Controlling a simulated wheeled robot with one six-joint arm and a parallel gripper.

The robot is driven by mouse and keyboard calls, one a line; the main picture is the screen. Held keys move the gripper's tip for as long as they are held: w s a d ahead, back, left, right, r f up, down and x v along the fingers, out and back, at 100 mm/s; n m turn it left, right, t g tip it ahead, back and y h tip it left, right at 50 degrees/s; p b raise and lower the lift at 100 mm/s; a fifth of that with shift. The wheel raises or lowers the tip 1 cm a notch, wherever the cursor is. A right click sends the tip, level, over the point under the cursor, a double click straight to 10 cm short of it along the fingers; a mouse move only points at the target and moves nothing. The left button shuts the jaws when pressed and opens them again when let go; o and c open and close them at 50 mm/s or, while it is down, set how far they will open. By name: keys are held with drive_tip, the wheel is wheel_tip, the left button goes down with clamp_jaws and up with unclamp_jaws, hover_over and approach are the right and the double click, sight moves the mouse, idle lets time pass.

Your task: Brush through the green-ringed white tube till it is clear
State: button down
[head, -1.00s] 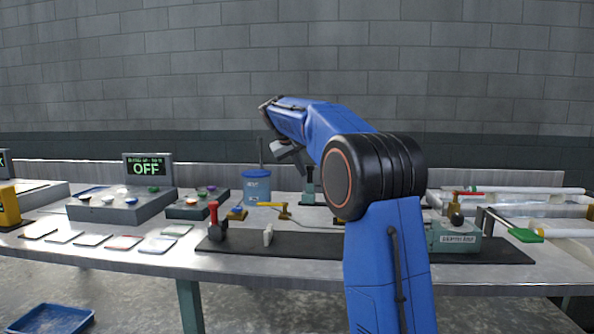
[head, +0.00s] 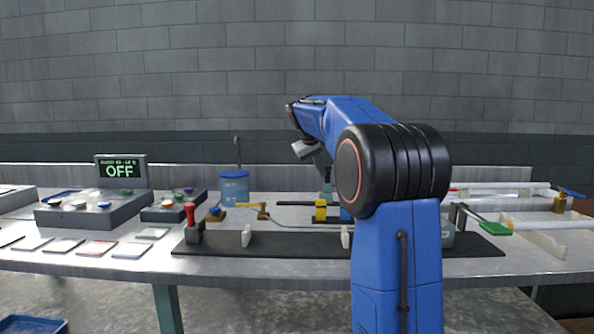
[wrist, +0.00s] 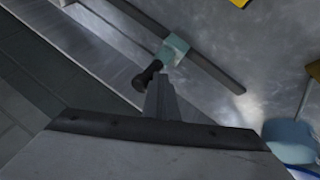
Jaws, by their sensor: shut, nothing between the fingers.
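White tubes lie at the right end of the bench in the head view: a rear tube (head: 505,186) and a front tube (head: 550,224). No brush can be told for sure. My gripper (head: 318,160) hangs above the middle of the bench, partly behind my arm, well left of the tubes. In the wrist view my gripper (wrist: 161,95) is shut and empty.
A dark rail (head: 290,244) runs along the bench front with a red-handled stop (head: 192,222) and white supports (head: 246,236). A blue pot (head: 234,188) stands behind. Button boxes (head: 95,208) and an OFF display (head: 121,169) are at left. The wrist view shows a teal block (wrist: 175,47) with a black knob.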

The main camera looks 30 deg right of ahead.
drive_tip(key=s+d, duration=0.8)
drive_tip(key=d, duration=0.3)
drive_tip(key=s+d, duration=0.7)
drive_tip(key=d, duration=0.5)
drive_tip(key=shift+s+d, duration=0.15)
drive_tip(key=shift+s, duration=0.25)
